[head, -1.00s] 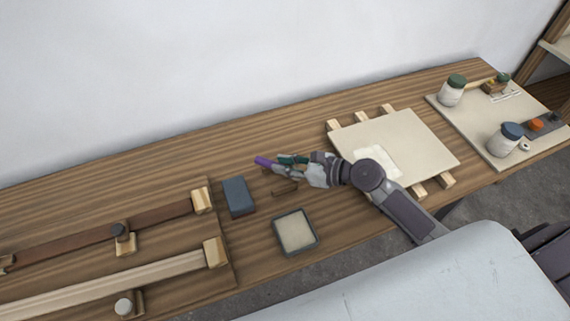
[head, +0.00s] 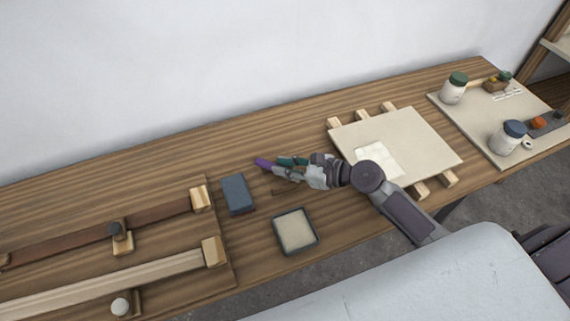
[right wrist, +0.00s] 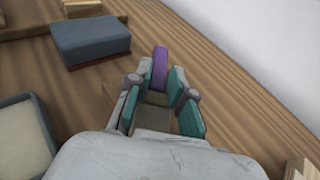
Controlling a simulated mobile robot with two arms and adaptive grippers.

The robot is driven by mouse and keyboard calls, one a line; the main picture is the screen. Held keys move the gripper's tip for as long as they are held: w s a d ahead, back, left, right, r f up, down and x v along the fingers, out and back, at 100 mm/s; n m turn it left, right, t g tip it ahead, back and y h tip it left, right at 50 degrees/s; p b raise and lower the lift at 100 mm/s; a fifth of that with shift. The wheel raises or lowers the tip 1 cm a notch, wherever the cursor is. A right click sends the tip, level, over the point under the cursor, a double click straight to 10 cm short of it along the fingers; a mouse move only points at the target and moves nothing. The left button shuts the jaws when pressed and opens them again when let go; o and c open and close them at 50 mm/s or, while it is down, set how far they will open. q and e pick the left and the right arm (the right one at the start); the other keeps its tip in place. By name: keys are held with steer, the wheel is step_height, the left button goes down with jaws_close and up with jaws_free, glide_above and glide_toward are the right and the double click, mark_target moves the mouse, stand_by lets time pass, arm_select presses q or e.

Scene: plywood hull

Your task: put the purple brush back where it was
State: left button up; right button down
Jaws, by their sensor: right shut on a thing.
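The purple brush (head: 263,163) is in the jaws of my right gripper (head: 283,166), its purple end sticking out past the fingertips to the left in the head view. In the right wrist view the purple part (right wrist: 159,68) stands between the two teal-padded fingers of the right gripper (right wrist: 161,88). The rest of the brush is hidden by the fingers and hand. The gripper is over the wooden bench (head: 180,150), right of a blue-grey block (head: 238,194). A small brown rest (head: 288,189) lies below the hand in the head view, partly covered. My left gripper is not in view.
A shallow tray with a pale inside (head: 316,232) lies in front of the hand. A pale board on wooden strips (head: 430,146) is to the right, and jars (head: 453,88) stand on a board beyond. Wooden rails (head: 160,262) fill the left. The bench behind the hand is clear.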

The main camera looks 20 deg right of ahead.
steer(key=shift+f, duration=0.2)
steer(key=c, duration=0.9)
jaws_free()
steer(key=shift+c, duration=0.2)
steer(key=v, duration=1.2)
